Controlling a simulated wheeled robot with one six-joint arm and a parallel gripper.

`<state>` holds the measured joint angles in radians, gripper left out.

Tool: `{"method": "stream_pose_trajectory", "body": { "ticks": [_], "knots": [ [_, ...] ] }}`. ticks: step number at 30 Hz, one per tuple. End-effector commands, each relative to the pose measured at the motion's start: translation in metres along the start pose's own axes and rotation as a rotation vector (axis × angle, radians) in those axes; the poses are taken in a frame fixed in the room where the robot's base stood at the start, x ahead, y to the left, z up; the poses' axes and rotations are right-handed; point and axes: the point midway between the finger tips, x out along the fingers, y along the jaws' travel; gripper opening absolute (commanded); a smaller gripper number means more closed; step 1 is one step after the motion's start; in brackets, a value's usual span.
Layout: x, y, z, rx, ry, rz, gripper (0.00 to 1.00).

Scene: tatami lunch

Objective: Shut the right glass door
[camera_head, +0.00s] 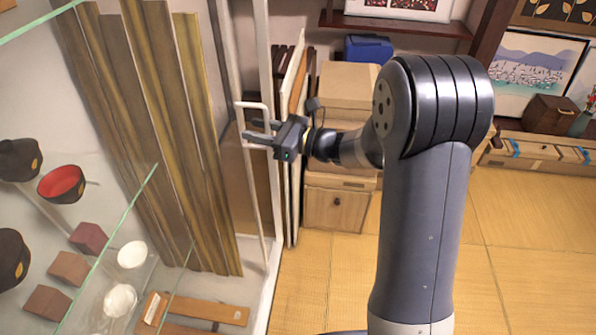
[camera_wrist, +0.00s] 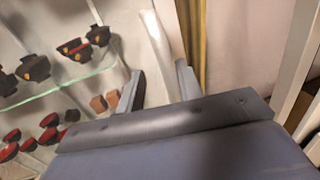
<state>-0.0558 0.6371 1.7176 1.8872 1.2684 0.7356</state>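The right glass door shows in the head view as a tall, narrow white frame (camera_head: 263,60) seen nearly edge-on, standing out at the cabinet's right side. A long white bar handle (camera_head: 252,190) runs down it. My gripper (camera_head: 247,131) points left at the handle's upper part, with its two fingers apart. In the wrist view, the fingers of my gripper (camera_wrist: 159,88) are also apart, and a blurred pale bar, apparently the handle (camera_wrist: 156,45), shows between and beyond them. I cannot tell whether either finger touches it. The door's glass is hard to make out.
The cabinet holds dark bowls, a red-lined bowl (camera_head: 62,183), small boxes (camera_head: 88,238) and white dishes (camera_head: 132,254) on glass shelves (camera_head: 125,215). Tall wooden boards (camera_head: 160,130) lean inside. A wooden chest (camera_head: 336,208) stands behind my arm. Tatami floor (camera_head: 525,240) at right is clear.

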Motion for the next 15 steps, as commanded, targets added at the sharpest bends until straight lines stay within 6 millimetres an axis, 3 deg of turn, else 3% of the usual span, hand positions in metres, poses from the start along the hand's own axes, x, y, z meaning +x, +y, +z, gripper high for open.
{"method": "stream_pose_trajectory", "body": {
  "ticks": [11,15],
  "knots": [
    [-0.013,0.071,0.001,0.002,0.001,0.003,0.33],
    [-0.041,0.071,-0.001,-0.002,0.000,-0.006,0.33]
  ]
}}
